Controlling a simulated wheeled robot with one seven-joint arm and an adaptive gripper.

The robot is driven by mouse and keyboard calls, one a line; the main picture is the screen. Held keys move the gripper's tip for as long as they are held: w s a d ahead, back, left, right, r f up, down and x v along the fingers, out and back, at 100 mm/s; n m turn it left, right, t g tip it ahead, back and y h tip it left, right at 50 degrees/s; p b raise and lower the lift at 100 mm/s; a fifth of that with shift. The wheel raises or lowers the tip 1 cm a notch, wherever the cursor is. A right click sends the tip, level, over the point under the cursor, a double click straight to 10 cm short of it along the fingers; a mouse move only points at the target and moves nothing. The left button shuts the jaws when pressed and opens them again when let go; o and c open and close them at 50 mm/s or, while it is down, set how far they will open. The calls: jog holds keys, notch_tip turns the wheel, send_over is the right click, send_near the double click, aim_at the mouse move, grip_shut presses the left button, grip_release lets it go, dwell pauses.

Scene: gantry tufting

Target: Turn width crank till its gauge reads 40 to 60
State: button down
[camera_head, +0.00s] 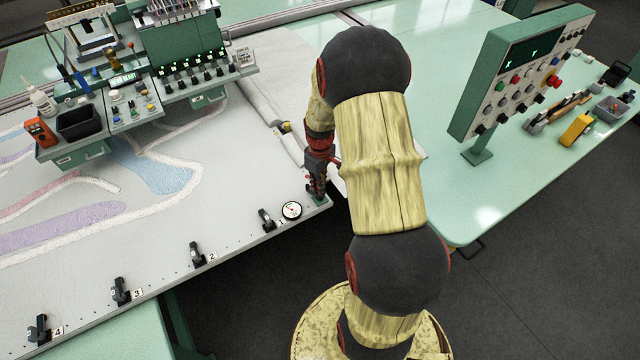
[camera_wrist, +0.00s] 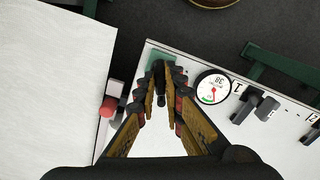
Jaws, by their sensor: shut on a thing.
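A round white gauge (camera_wrist: 213,87) with a red needle sits on the table edge beside my gripper. It also shows in the head view (camera_head: 291,210). Digits on its face look like 38, but they are small and turned. My gripper (camera_wrist: 160,75) points down at the table's corner, over a green block (camera_wrist: 161,57). Its fingers are shut on a dark part, apparently the width crank, mostly hidden between them. In the head view my gripper (camera_head: 317,192) stands just right of the gauge, and the crank cannot be made out there.
Black clamps numbered 1 (camera_head: 267,219), 2 (camera_head: 197,254), 3 (camera_head: 121,291) and 4 (camera_head: 40,328) line the front edge. A red knob (camera_wrist: 107,106) lies left of my fingers. A green control panel (camera_head: 520,75) stands on the right table. Dark floor lies between.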

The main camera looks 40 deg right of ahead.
jog(key=m+p, duration=0.1)
jog(key=m, duration=0.4)
jog(key=shift+m+p, duration=0.4)
jog(key=shift+m, duration=2)
jog(key=c, duration=1.9)
grip_release()
notch_tip(320, 180, up, 12)
